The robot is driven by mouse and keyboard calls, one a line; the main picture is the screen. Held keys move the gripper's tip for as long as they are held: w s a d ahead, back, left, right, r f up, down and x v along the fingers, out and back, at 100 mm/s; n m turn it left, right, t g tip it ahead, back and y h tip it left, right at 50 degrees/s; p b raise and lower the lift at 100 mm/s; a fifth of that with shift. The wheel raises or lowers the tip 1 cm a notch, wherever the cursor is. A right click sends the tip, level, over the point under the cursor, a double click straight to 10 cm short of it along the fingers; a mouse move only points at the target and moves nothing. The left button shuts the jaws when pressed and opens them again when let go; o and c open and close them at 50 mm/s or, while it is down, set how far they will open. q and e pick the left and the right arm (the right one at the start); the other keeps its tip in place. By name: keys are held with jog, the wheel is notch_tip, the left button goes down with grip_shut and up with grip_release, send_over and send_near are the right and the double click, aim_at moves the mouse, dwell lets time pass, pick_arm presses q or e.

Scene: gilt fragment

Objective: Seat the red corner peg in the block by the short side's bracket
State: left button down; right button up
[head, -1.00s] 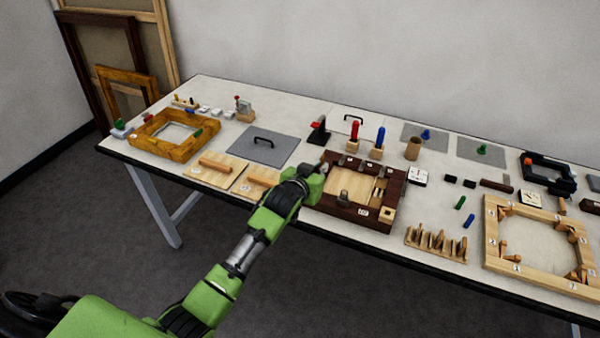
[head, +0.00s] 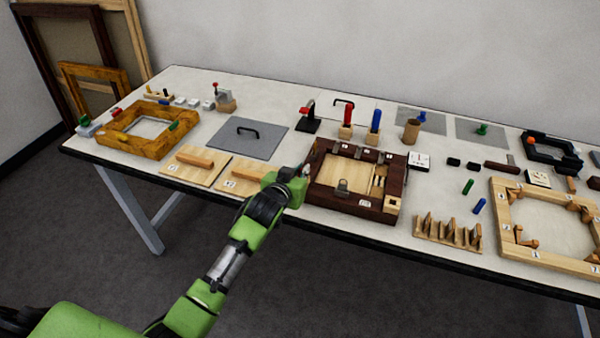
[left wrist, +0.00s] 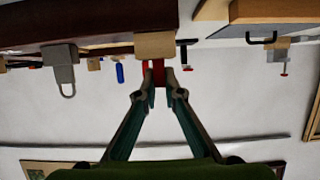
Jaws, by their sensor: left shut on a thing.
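My left gripper (head: 301,178) is at the left end of the dark wooden frame (head: 345,200), low beside it. In the left wrist view its two fingertips (left wrist: 159,88) close on the red peg (left wrist: 160,72). The peg's far end meets a pale wooden block (left wrist: 155,45) at the frame's edge; I cannot tell whether any of it is inside the block. A grey metal bracket (left wrist: 62,65) shows left of the block in that view. In the head view the arm hides the held peg and this block. Another pale block (head: 392,203) sits at the frame's front right corner. My right gripper is not in view.
Upright red (head: 348,114) and blue (head: 375,121) pegs stand in blocks behind the frame. Pale boards (head: 233,183) and a grey plate (head: 248,138) lie to the left. A slotted wooden rack (head: 447,233) and a light frame (head: 508,235) are to the right.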

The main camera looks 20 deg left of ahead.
pick_arm(q)
jog(key=shift+s+r, duration=0.1)
jog(key=shift+d, duration=0.1)
jog(key=shift+s, duration=0.1)
jog(key=c, duration=2.2)
grip_release()
jog(key=shift+o, duration=0.2)
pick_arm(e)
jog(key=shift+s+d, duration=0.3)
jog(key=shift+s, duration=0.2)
